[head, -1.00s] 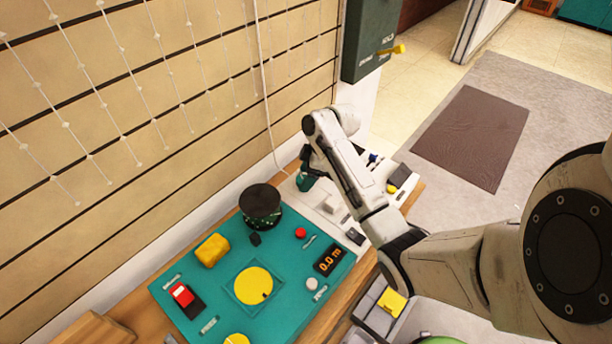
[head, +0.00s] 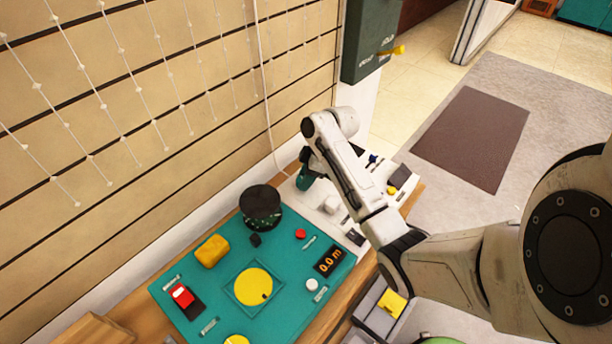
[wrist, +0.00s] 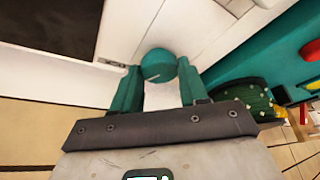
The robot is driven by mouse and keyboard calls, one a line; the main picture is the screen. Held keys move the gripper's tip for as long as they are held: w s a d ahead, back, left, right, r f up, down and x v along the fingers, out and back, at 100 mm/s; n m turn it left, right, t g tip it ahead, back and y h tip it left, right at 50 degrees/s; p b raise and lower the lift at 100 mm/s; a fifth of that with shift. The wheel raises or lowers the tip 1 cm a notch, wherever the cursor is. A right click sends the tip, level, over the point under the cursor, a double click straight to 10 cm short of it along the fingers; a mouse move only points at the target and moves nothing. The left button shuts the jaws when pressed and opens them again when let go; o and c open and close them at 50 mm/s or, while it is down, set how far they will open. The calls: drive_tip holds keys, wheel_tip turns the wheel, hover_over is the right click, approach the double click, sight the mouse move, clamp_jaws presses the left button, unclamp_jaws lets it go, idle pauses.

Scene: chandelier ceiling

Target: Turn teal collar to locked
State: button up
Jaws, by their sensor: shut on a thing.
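The teal collar (wrist: 158,64) is round, with a thin pale line on its face, and sits between my fingertips in the wrist view. My gripper (wrist: 157,76) is shut on it, one teal finger on each side. In the head view my gripper (head: 303,182) is at the far end of the workbench, over the white panel (head: 318,208). The collar cannot be told apart from the fingers there, and my arm covers part of the panel. I cannot read any locked mark beside the collar.
A dark cylinder (head: 260,207) stands close to my gripper. A slatted wall (head: 170,120) runs behind the bench.

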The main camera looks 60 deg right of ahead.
drive_tip(key=shift+a+r+m+p, duration=0.1)
drive_tip(key=shift+m+p, duration=0.2)
drive_tip(key=shift+p, duration=0.1)
drive_tip(key=shift+a+r+m+h+p, duration=0.1)
drive_tip(key=shift+m+h+p, duration=0.3)
drive_tip(key=shift+m+p, duration=0.55)
drive_tip(key=m+h+p, duration=0.1)
drive_tip(key=m+p, duration=0.1)
drive_tip(key=shift+a+m+p, duration=0.1)
drive_tip(key=shift+m+p, duration=0.15)
drive_tip(key=shift+p, duration=0.15)
drive_tip(key=m+h+p, duration=0.1)
drive_tip(key=m+p, duration=0.1)
drive_tip(key=m, duration=0.1)
drive_tip(key=shift+a, duration=0.15)
drive_tip(key=shift+w+m+h+p, duration=0.1)
drive_tip(key=shift+m+h+p, duration=0.8)
drive_tip(key=shift+m, duration=1.2)
drive_tip(key=shift+f, duration=0.2)
drive_tip(key=o, duration=1.1)
drive_tip(key=shift+g, duration=0.3)
drive_tip(key=shift+c, duration=0.2)
drive_tip(key=p+v, duration=0.1)
drive_tip(key=v, duration=0.9)
drive_tip(key=shift+s+r, duration=0.2)
drive_tip(key=shift+r, duration=0.15)
